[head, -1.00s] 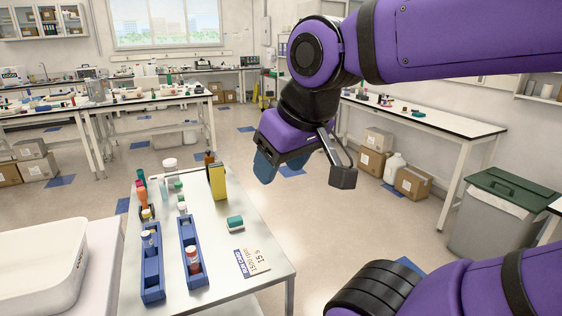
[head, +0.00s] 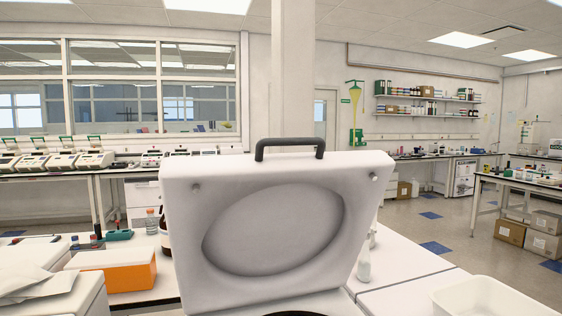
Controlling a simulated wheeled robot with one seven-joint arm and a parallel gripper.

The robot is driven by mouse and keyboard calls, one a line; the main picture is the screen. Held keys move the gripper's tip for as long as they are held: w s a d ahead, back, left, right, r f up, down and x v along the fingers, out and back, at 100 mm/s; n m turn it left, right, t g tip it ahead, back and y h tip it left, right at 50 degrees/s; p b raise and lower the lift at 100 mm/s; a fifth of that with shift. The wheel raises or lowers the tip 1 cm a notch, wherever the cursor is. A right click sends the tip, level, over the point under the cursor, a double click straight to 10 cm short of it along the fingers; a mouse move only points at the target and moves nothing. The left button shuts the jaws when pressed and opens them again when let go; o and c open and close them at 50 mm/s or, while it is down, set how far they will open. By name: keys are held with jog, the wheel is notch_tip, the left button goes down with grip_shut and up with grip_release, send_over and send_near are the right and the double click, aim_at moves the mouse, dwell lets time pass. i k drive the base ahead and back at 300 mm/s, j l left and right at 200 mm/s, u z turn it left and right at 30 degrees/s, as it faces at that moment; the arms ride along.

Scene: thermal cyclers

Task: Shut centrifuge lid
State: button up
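The centrifuge lid (head: 330,190) is raised in the middle of the head view. It is a white, thick, nearly upright panel with a round grey recess on the side facing me. A dark handle (head: 290,143) runs along its top edge. Below it, the dark rim of the centrifuge opening (head: 297,313) just shows at the bottom edge; the rest of the centrifuge body is mostly out of frame. My gripper and arm are not in view now.
An orange and white box (head: 115,272) and bottles stand on the bench left of the lid. A white tub (head: 485,296) is at lower right. White bench top (head: 400,262) to the right of the lid is mostly clear.

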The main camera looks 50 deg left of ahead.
aim_at(244, 230)
jog(key=u, duration=1.85)
jog(key=i+l, duration=0.15)
